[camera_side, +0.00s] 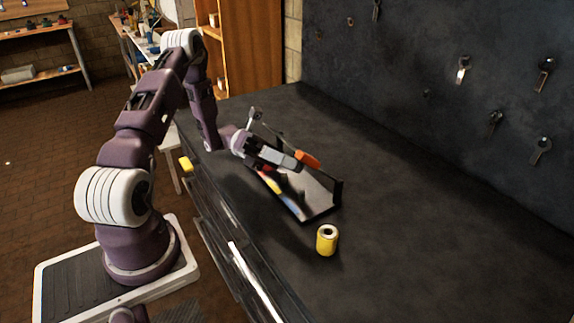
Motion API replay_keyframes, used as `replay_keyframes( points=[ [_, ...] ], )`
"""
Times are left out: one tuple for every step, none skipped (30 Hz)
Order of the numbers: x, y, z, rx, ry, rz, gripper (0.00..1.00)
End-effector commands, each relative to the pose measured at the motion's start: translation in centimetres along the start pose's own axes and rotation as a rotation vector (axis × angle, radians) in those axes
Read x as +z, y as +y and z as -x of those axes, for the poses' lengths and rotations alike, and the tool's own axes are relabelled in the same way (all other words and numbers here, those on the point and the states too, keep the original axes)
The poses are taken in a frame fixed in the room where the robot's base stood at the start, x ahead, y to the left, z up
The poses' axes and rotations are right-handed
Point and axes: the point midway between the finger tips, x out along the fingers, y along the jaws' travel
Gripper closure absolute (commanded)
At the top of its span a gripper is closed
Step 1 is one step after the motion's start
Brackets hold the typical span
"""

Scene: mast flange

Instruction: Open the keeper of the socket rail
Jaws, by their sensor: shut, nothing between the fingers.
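The socket rail (318,205) appears as a dark, shiny base on the bench with a dark upright at its right end. A thin bar runs above it from a grey round end at upper left toward that upright. I take this bar to be the keeper, but cannot be sure. An orange piece (307,159) sits at the bar, right by my fingertips. My gripper (297,165) is shut and empty, above the base. Whether it touches the orange piece is unclear. Red and yellow parts (272,184) show low on the base, partly hidden by my gripper.
A yellow block (186,163) is at the bench's left edge. Tools hang on the back wall. The bench's right side is clear.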

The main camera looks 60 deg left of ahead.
Motion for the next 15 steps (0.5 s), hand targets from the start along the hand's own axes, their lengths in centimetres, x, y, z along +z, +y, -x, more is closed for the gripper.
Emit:
replay_keyframes(
  points=[
    [0.0, 0.0, 0.0, 0.000, 0.000, 0.000, 1.00],
    [0.0, 0.0, 0.0, 0.000, 0.000, 0.001, 1.00],
    [0.0, 0.0, 0.0, 0.001, 0.000, 0.003, 1.00],
    [0.1, 0.0, 0.0, 0.001, 0.000, 0.005, 1.00],
    [0.1, 0.0, 0.0, 0.002, 0.000, 0.009, 1.00],
    [0.2, -0.1, -0.1, 0.004, 0.000, 0.017, 1.00],
    [0.3, -0.1, -0.1, 0.006, 0.000, 0.024, 1.00],
    [0.4, -0.1, -0.1, 0.008, -0.001, 0.032, 1.00],
    [0.6, -0.1, -0.1, 0.012, -0.001, 0.048, 1.00],
    [0.8, -0.2, -0.2, 0.016, 0.000, 0.060, 1.00],
    [1.0, -0.2, -0.2, 0.019, 0.001, 0.077, 1.00],
    [1.2, -0.2, -0.3, 0.025, 0.001, 0.100, 1.00],
    [1.5, -0.2, -0.4, 0.030, 0.001, 0.118, 1.00],
    [1.8, -0.2, -0.5, 0.036, 0.002, 0.139, 1.00],
    [2.1, -0.3, -0.6, 0.043, 0.002, 0.169, 1.00]
  ],
)
